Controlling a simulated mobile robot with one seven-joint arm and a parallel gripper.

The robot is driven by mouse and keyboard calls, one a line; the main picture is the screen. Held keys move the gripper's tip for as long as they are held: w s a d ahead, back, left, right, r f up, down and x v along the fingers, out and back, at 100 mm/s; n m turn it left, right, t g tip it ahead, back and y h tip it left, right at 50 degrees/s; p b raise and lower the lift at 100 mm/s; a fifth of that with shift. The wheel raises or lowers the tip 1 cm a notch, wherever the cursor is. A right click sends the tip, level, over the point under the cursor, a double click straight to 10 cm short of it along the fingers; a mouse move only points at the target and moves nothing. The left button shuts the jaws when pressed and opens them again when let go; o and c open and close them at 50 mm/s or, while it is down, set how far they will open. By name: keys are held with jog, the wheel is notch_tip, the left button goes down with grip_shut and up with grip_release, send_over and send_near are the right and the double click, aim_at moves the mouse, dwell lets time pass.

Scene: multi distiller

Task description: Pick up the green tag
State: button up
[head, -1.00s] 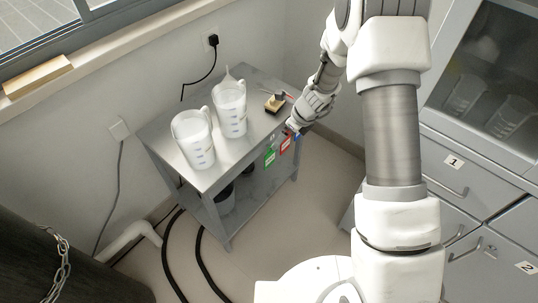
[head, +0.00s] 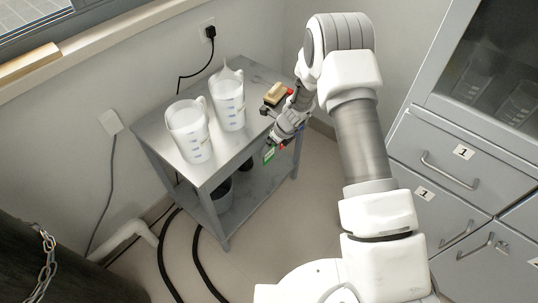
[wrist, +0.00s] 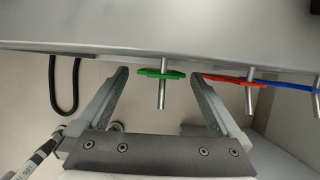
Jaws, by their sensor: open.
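The green tag (wrist: 150,72) hangs on a metal peg at the front edge of the grey metal table (head: 212,172). In the head view the green tag (head: 268,155) shows just below my gripper (head: 272,138), partly covered by it. In the wrist view my gripper (wrist: 161,78) is open, with one finger on each side of the green tag and its peg. A gap shows between the tag and each finger, so neither touches it.
A red tag (wrist: 222,79) and a blue tag (wrist: 290,86) hang on pegs to the right, the red one close to the right finger. Two white measuring jugs (head: 189,133) and (head: 229,100) and a wooden-topped block (head: 275,94) stand on the table. Drawers (head: 450,165) are at right.

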jog(key=x, duration=0.3)
jog(key=shift+w+f+b, duration=0.1)
jog(key=shift+f+b, duration=0.1)
jog(key=shift+b, duration=0.2)
jog(key=shift+c, duration=0.2)
jog(key=c, duration=1.2)
jog(key=shift+r+p, duration=0.55)
jog(key=shift+r, duration=0.3)
jog(key=shift+s+d+b, duration=0.45)
jog(key=shift+s+d, duration=1.35)
jog(key=shift+d, duration=0.55)
jog(key=shift+s+d+b, duration=0.4)
jog(key=shift+s+d, duration=1.45)
jog(key=shift+d, duration=0.45)
jog(key=shift+s+d+b, duration=0.45)
jog(key=shift+s+d, duration=1.35)
jog(key=shift+d, duration=0.55)
